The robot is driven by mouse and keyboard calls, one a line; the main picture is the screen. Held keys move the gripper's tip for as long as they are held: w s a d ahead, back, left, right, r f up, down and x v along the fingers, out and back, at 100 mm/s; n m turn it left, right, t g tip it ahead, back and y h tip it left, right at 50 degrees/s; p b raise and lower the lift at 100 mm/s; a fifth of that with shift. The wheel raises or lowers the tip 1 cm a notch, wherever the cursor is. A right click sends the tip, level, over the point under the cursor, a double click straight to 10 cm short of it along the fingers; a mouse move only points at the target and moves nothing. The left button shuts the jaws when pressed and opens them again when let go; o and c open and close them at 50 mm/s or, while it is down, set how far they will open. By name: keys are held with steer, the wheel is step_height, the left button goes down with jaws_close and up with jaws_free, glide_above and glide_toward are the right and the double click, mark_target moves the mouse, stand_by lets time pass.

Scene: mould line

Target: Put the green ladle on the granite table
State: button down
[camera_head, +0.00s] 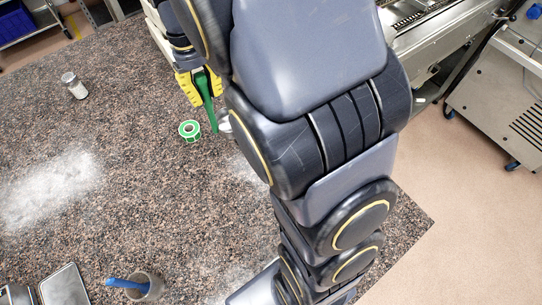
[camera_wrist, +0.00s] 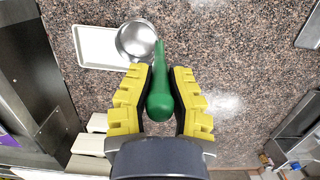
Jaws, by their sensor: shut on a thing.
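The green ladle (camera_wrist: 158,100) has a green handle and what looks like a steel bowl (camera_wrist: 137,42). My gripper (camera_wrist: 160,78) is shut on the handle, between its yellow fingers. In the head view the ladle's green handle (camera_head: 207,100) points down from my gripper (camera_head: 200,83), with the bowl mostly hidden behind my arm. The speckled brown granite table (camera_head: 120,140) lies below and also fills much of the wrist view (camera_wrist: 235,65). I cannot tell whether the ladle touches it.
A white tray (camera_wrist: 92,48) lies under or beside the bowl in the wrist view. A green-rimmed tape roll (camera_head: 190,130) and a small jar (camera_head: 74,86) stand on the table. A cup (camera_head: 152,287) with a blue handle is near the front. The table's left middle is clear, with white powder.

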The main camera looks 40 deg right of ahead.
mark_target(220, 124)
steer(key=s+d+f, duration=0.2)
steer(key=s+f, duration=0.1)
steer(key=s, duration=1.2)
steer(key=w+d+f, duration=0.4)
steer(key=w+f, duration=0.7)
steer(key=f, duration=0.2)
steer(key=shift+w+f, duration=0.3)
steer(key=shift+d, duration=0.1)
steer(key=shift+f, duration=0.15)
steer(key=c, duration=1.2)
jaws_free()
steer(key=shift+o, duration=0.2)
